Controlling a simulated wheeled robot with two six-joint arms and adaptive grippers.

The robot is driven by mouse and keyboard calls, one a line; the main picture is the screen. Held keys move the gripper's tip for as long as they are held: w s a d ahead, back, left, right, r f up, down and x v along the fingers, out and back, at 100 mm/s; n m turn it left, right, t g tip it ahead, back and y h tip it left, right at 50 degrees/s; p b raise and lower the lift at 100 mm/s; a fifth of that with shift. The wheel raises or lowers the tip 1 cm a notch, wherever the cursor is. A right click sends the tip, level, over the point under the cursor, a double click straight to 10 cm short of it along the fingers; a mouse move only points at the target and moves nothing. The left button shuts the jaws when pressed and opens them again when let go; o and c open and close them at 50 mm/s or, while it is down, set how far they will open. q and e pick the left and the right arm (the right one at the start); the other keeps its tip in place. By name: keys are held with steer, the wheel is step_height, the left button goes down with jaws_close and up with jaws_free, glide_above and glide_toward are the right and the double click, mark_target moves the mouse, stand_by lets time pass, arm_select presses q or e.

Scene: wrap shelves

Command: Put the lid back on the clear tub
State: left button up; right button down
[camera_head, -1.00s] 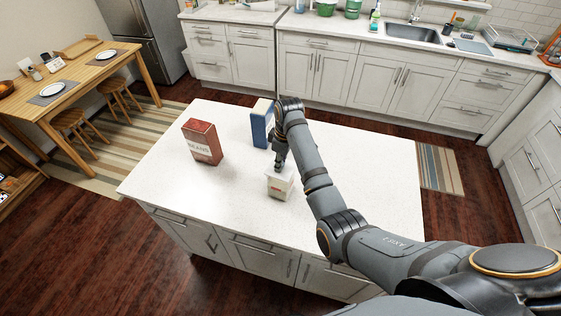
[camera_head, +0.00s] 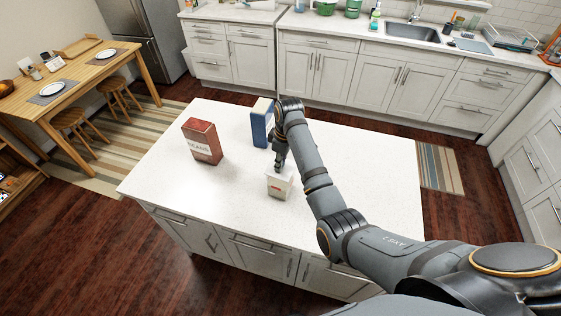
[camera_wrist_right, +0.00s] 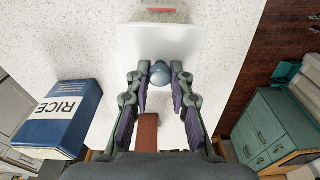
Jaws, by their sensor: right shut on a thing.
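The clear tub (camera_head: 279,188), pale with a small red and green label, stands upright on the white island. My right gripper (camera_head: 279,168) is directly above it, pointing down. In the right wrist view, the gripper (camera_wrist_right: 161,82) is shut on the blue-grey round knob (camera_wrist_right: 161,71) of a white square lid (camera_wrist_right: 160,38). The lid hides most of the tub; only a strip with a red label (camera_wrist_right: 160,9) shows past its edge. I cannot tell whether the lid touches the rim. My left gripper is out of view.
A red beans box (camera_head: 202,142) stands to the left on the island (camera_head: 220,215). A blue rice box (camera_head: 261,123) stands behind the gripper, close to my right arm; it also shows in the wrist view (camera_wrist_right: 62,120). The island's front and left are clear.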

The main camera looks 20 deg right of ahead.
steer(key=c, duration=1.1)
jaws_free()
steer(key=shift+o, duration=0.4)
steer(key=o, duration=0.4)
steer(key=shift+r, duration=3.5)
